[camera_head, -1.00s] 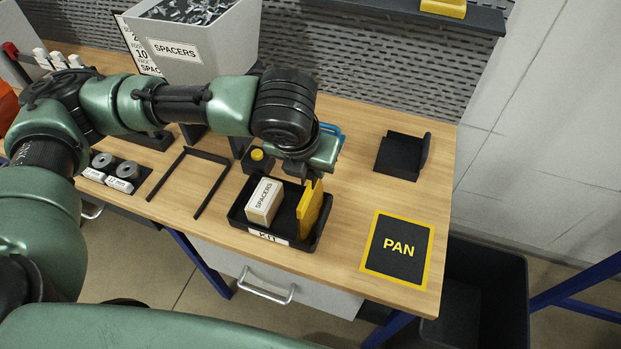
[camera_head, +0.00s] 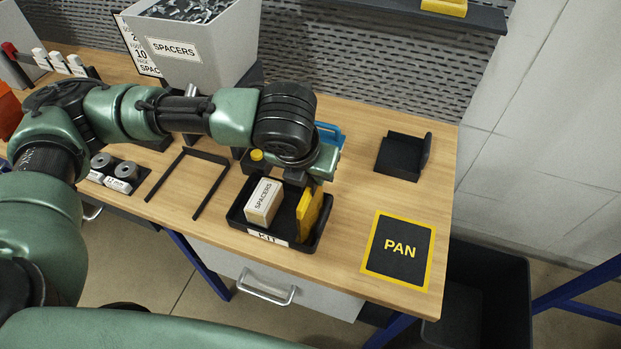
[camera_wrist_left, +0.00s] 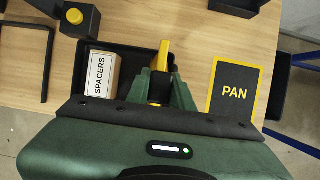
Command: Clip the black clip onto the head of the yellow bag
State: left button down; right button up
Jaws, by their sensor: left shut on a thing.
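The yellow bag (camera_head: 309,212) stands upright on its edge in the right part of the black kit tray (camera_head: 236,214). My left gripper (camera_head: 306,184) is directly above its top edge, pointing down. In the left wrist view my left gripper (camera_wrist_left: 160,88) has its fingers close together, shut on a dark piece that I take to be the black clip (camera_wrist_left: 160,88). The bag's yellow edge (camera_wrist_left: 162,54) shows beyond the fingers. The clip is mostly hidden by the fingers, and I cannot tell how deep it sits on the bag. My right gripper is not in view.
A white spacers box (camera_head: 263,201) stands in the tray left of the bag. A black block with a yellow button (camera_head: 257,156) is behind the tray. The PAN mat (camera_head: 398,275) and a black open holder (camera_head: 400,160) lie to the right, with bare table between.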

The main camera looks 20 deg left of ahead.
pick_arm(q)
jog(key=shift+f, duration=0.55)
jog(key=c, duration=1.2)
grip_release()
jog(key=shift+o, duration=0.2)
jog(key=b+v, duration=0.1)
jog(key=v, duration=0.6)
jog(key=shift+s+r, duration=0.15)
jog(key=shift+r, duration=0.25)
jog(key=shift+f, duration=0.1)
